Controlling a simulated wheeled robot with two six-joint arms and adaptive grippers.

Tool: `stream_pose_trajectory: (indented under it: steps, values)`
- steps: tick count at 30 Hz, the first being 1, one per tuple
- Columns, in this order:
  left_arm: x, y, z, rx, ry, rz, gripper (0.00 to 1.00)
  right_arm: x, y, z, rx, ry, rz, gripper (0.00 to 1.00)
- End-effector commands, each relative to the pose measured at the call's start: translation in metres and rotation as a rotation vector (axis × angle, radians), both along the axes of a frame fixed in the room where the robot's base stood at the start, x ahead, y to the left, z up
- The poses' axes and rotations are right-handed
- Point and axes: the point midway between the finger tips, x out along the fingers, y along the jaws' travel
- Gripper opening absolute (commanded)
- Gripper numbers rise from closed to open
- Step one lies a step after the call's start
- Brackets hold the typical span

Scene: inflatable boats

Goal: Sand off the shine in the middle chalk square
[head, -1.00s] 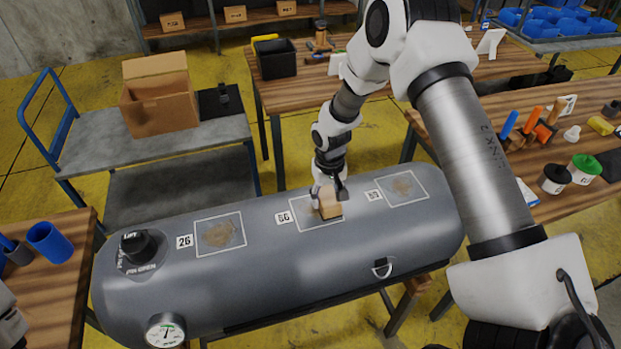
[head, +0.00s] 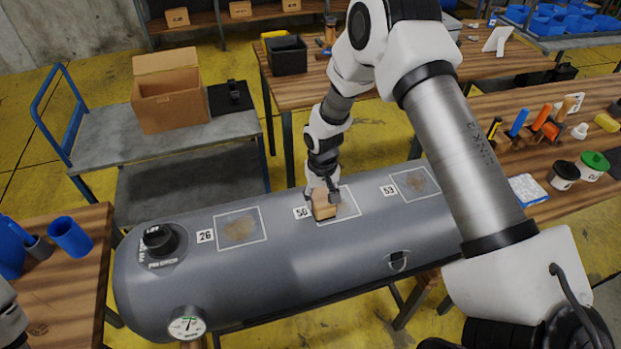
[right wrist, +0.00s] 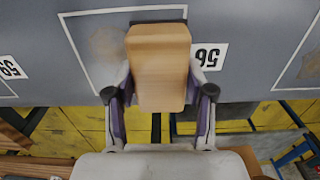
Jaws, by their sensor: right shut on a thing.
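The grey tube of the boat (head: 300,255) lies across the view with three chalk squares. The middle chalk square (head: 351,194), beside a label reading 56 (head: 301,212), has a brownish scuffed patch (right wrist: 106,44) partly showing in the right wrist view. My right gripper (head: 322,190) is shut on a wooden sanding block (right wrist: 160,65), also seen in the head view (head: 324,206). The block is over the label-side edge of the middle square and appears to touch the tube; it hides that part. My left gripper is out of view; only a bit of arm shows at the left edge.
The left square (head: 241,229) and right square (head: 414,183) also have brownish patches. A black valve (head: 158,240) and a gauge (head: 187,322) sit at the tube's left end. A D-ring (head: 398,261) is on its front. Benches with tools stand left and right.

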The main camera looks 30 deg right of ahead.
Motion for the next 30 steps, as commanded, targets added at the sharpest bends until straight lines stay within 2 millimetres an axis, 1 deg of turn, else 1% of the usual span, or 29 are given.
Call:
stream_pose_trajectory:
  steps: [3,4,5,6,8,21,25,30]
  values:
    - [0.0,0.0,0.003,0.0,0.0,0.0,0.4,0.0,0.002,0.001,0.0,0.0,-0.001,0.21]
    - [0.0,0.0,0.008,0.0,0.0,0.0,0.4,0.0,0.002,0.006,0.0,0.0,-0.001,0.21]
    - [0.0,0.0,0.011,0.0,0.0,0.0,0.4,0.0,0.003,0.007,0.0,0.001,-0.001,0.21]
    - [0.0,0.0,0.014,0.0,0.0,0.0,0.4,0.001,0.003,0.02,0.0,-0.003,0.0,0.21]
    - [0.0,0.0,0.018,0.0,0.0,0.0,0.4,0.0,0.004,0.031,0.001,-0.002,0.0,0.21]
    - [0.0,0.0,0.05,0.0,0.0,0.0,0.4,0.001,0.009,0.069,0.0,-0.001,0.005,0.21]
    - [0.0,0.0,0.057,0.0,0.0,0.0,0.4,0.001,0.01,0.079,0.0,-0.001,0.006,0.21]
    - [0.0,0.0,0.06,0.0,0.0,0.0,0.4,0.001,0.011,0.084,0.0,0.0,0.006,0.21]
